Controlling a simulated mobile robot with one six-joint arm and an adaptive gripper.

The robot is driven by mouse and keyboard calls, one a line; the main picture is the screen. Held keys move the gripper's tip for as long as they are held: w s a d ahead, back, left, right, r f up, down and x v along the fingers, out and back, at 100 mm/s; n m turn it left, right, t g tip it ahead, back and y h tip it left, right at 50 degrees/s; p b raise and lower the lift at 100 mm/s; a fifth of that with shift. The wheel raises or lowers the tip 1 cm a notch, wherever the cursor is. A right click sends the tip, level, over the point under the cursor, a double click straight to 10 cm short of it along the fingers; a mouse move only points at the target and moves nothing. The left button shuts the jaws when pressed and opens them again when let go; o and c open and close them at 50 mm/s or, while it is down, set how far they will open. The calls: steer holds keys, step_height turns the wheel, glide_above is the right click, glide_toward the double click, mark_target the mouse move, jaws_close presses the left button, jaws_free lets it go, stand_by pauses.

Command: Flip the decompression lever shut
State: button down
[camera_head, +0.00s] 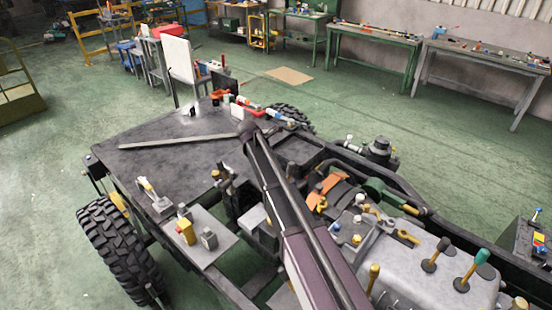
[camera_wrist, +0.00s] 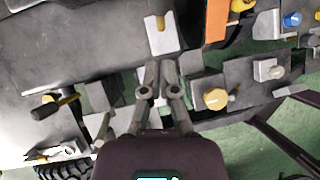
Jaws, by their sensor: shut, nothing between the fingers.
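I cannot tell for sure which part is the decompression lever. In the head view, a lever with a black knob (camera_head: 435,255) and a lever with a teal knob (camera_head: 474,268) stand on the grey metal housing (camera_head: 425,280) at the right. In the wrist view, a black-handled lever (camera_wrist: 55,100) lies left of my gripper (camera_wrist: 159,66). A yellow knob (camera_wrist: 215,98) on a grey block sits to its right. My gripper is shut and empty, with its fingertips near a pale plate (camera_wrist: 163,38). My arm hides part of the chassis in the head view.
A flat dark deck (camera_head: 170,150) with a long bar lies at the left of the chassis. A large tyre (camera_head: 118,245) is at the lower left. Orange brackets (camera_head: 325,190) and pipes crowd the middle. Workbenches (camera_head: 375,40) stand along the back wall beyond open green floor.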

steer(key=shift+p+v, duration=1.4)
steer(key=shift+v, duration=0.55)
steer(key=shift+w, duration=0.1)
steer(key=shift+d, duration=0.1)
steer(key=s+d+f+m+g+y+b, duration=0.1)
steer(key=s+d+f+m+b, duration=0.2)
steer(key=s+m, duration=0.5)
steer(key=s+d+f+m+g+y+b, duration=0.1)
steer(key=s+d+f+m+y+b, duration=0.1)
steer(key=s+d+f+m, duration=0.3)
steer(key=s+d+f+m+g+y+b, duration=0.1)
steer(key=s+d+f+m+b, duration=0.3)
steer(key=s+m, duration=0.8)
steer(key=s+d+y, duration=0.1)
steer(key=s+d, duration=0.1)
steer(key=s, duration=0.3)
steer(key=shift+s+b, duration=0.3)
steer(key=shift+b, duration=0.1)
steer(key=shift+f, duration=0.1)
